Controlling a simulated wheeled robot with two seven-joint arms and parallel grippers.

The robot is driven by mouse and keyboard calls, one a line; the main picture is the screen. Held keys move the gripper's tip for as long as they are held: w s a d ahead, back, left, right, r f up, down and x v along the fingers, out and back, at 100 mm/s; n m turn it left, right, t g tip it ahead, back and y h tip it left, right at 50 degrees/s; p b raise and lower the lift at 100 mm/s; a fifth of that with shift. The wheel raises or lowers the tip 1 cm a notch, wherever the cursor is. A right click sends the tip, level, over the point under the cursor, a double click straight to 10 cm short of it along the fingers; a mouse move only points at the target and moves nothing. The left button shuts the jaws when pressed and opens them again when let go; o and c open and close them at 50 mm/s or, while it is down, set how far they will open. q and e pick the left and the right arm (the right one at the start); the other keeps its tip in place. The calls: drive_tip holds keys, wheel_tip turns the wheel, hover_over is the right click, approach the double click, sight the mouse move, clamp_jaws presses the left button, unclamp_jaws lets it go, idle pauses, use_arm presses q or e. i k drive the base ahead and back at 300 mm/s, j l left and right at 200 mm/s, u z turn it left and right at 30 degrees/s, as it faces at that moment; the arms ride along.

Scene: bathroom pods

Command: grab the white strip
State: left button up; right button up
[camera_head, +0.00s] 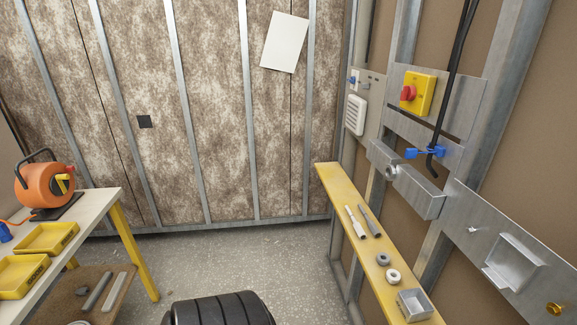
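A short white strip (355,222) lies on the narrow yellow shelf (338,198) at the right, beside a grey strip (370,220). A second pale strip (115,291) lies on a brown board (70,291) low at the left, beside a darker grey strip (97,291). Neither of my grippers is in view.
Rings (383,259) and a small metal box (414,305) sit farther along the yellow shelf. A table (88,210) at the left holds an orange cable reel (42,187) and yellow trays (47,238). Metal studs and brackets line the right wall.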

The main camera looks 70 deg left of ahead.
sight(108, 304)
drive_tip(key=u, duration=3.75)
drive_tip(key=i+l, duration=0.3)
drive_tip(key=i, duration=0.15)
drive_tip(key=i+l, duration=0.3)
drive_tip(key=i, duration=0.2)
drive_tip(key=i+l+z, duration=0.1)
drive_tip(key=i+l, duration=0.2)
drive_tip(key=i, duration=0.15)
drive_tip(key=i+l, duration=0.3)
drive_tip(key=i, duration=0.2)
drive_tip(key=i+l, duration=0.25)
drive_tip(key=i, duration=0.25)
drive_tip(key=z, duration=0.05)
